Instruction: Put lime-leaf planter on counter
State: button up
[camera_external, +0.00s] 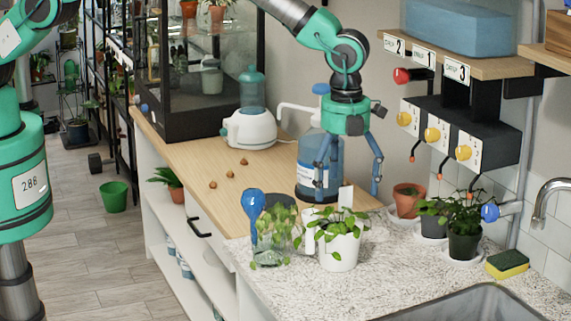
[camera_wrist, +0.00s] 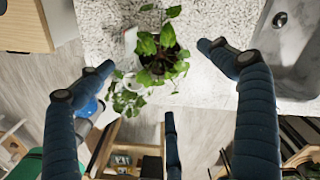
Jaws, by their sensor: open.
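The lime-leaf planter is a white pot (camera_external: 340,249) with bright green leaves and a white tag, upright on the speckled counter (camera_external: 290,287). In the wrist view its leaves (camera_wrist: 147,45) spread below my fingers and largely hide the pot; the counter (camera_wrist: 195,20) shows around them. My gripper (camera_external: 348,192) is open and empty, pointing down above the planter. In the wrist view my gripper (camera_wrist: 156,57) has its fingers apart on either side of the leaves, with no clear contact.
A leafy glass jar (camera_external: 277,237) and a blue-topped watering bulb (camera_external: 253,203) stand close left of the planter. A large blue bottle (camera_external: 313,160) is behind. Potted plants (camera_external: 464,243), a sponge (camera_external: 507,264) and the sink (camera_external: 460,302) lie to the right.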

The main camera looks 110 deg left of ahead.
jog(key=shift+r, duration=0.1)
jog(key=s+d+r+n+t, duration=0.15)
jog(key=s+r, duration=0.35)
jog(key=r, duration=0.6)
jog(key=s+d+r+n, duration=0.3)
jog(key=s+r, duration=0.2)
jog(key=r, duration=0.6)
jog(key=s+d+r+n+t, duration=0.2)
jog(key=s+d+r+n, duration=0.15)
jog(key=s+r, duration=1.05)
jog(key=s+d+r+n, duration=0.1)
jog(key=s+r+n, duration=0.1)
jog(key=s, duration=0.7)
jog(key=s+d+r+n, duration=0.2)
jog(key=s+n, duration=0.1)
jog(key=s, duration=0.6)
jog(key=s+d+f+n+t, duration=0.1)
jog(key=s+f+n+t, duration=0.1)
jog(key=s, duration=1.6)
jog(key=shift+d+f+n, duration=0.2)
jog(key=shift+f+n, duration=0.35)
jog(key=shift+n, duration=0.65)
